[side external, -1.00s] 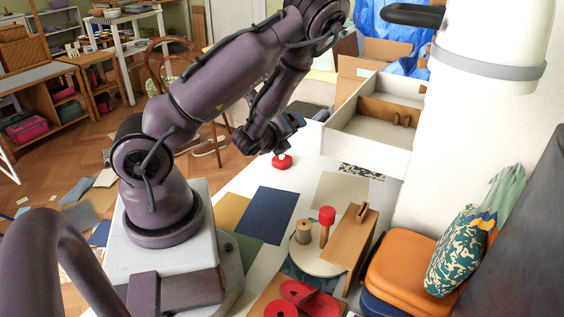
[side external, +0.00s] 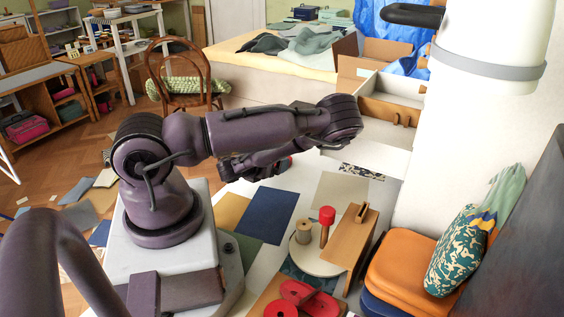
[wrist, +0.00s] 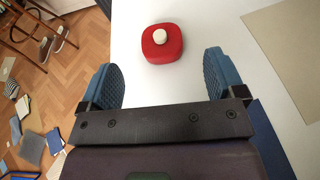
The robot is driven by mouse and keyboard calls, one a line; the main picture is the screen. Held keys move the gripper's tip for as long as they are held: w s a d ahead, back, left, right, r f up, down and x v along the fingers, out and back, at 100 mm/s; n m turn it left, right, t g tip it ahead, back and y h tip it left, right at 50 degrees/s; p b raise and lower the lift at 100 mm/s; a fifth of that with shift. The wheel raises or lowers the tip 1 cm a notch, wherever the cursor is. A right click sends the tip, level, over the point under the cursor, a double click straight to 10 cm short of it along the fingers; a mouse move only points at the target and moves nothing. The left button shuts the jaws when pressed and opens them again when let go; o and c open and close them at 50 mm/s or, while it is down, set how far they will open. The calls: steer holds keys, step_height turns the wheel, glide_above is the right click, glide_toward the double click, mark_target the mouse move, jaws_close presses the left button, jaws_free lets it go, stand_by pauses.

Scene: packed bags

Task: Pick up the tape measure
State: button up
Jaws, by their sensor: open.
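The tape measure is a red, rounded block (wrist: 162,46) with a white round knob on top. In the wrist view it lies on the white table just ahead of my gripper (wrist: 160,78), roughly centred between the two blue fingertips. My gripper is open and empty, with a gap between its fingertips and the tape measure. In the side external view my arm covers most of the tape measure, and only a bit of red shows beside the wrist. The fingertips are hard to make out there.
A beige sheet (wrist: 290,55) lies to the right on the white table. The table's edge and the wooden floor (wrist: 60,60) are on the left.

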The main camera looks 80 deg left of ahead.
steer(key=shift+x, duration=3.4)
steer(key=shift+s+f, duration=0.1)
steer(key=c, duration=1)
